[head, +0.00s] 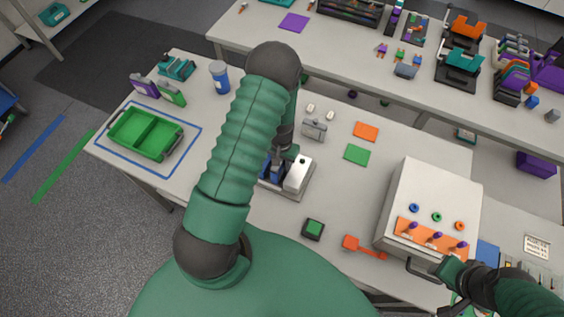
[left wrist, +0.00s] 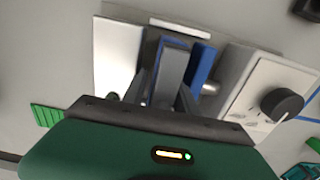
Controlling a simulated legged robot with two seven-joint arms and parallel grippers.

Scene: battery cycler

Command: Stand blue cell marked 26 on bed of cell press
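The cell press (head: 297,184) stands on the near table, partly hidden behind my left arm. It also shows in the left wrist view as a pale metal body (left wrist: 117,58) and a white panel with a black knob. My left gripper (head: 283,157) is down at the press. Upright blue parts (head: 270,167) show beside its fingers, also in the left wrist view (left wrist: 203,62). I cannot read a 26 or tell whether the fingers touch the blue. My right gripper (head: 451,271) is by the handle of the white box at lower right.
The white box (head: 437,190) with coloured rings stands right of the press. A green bin (head: 157,112) is at left. Orange (head: 366,131) and green (head: 357,154) mats, a grey device (head: 314,130) and a green button (head: 313,229) surround the press. A cluttered table stands behind.

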